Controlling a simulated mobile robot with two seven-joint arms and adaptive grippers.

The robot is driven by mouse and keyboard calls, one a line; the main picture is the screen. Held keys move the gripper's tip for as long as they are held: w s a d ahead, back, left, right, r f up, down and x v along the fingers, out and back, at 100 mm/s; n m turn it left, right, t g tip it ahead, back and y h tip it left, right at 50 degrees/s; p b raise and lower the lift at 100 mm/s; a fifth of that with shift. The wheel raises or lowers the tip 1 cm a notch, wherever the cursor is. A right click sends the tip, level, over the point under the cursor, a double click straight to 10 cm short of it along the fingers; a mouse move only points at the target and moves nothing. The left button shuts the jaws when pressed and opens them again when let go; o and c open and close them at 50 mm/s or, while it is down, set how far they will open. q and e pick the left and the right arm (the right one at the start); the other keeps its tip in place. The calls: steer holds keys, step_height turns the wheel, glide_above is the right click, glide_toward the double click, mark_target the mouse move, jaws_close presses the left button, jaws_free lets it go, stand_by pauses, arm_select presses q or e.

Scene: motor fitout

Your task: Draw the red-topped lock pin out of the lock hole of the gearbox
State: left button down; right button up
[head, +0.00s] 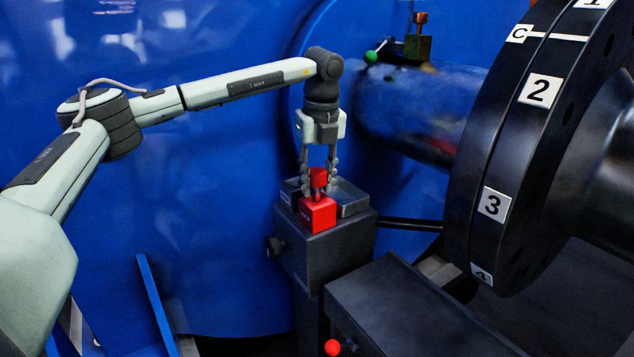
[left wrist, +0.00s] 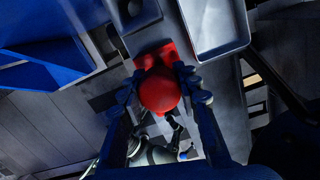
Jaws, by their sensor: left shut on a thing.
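The gearbox (head: 325,255) is a dark box on a post at the middle of the head view. A red block with pale lettering (head: 318,214) sits at its top front edge. The red top of the lock pin (head: 318,176) is just above that block. My left gripper (head: 318,188) points straight down and its fingers are shut on the red top. In the left wrist view the round red top (left wrist: 159,92) sits between the fingertips, with the red block (left wrist: 150,54) behind it. The pin's shaft and the lock hole are hidden, so I cannot tell how deep the pin sits. My right gripper is out of view.
A grey tray (head: 353,197) lies on the gearbox top beside the red block. A dark bench (head: 415,315) stands in front at right, near a red ball knob (head: 332,347). A large numbered flange (head: 490,160) fills the right. A blue housing (head: 200,200) stands behind.

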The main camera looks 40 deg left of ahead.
mark_target(317, 168)
arm_select(q)
steer(key=shift+r+p, duration=1.55)
steer(key=shift+r, duration=0.85)
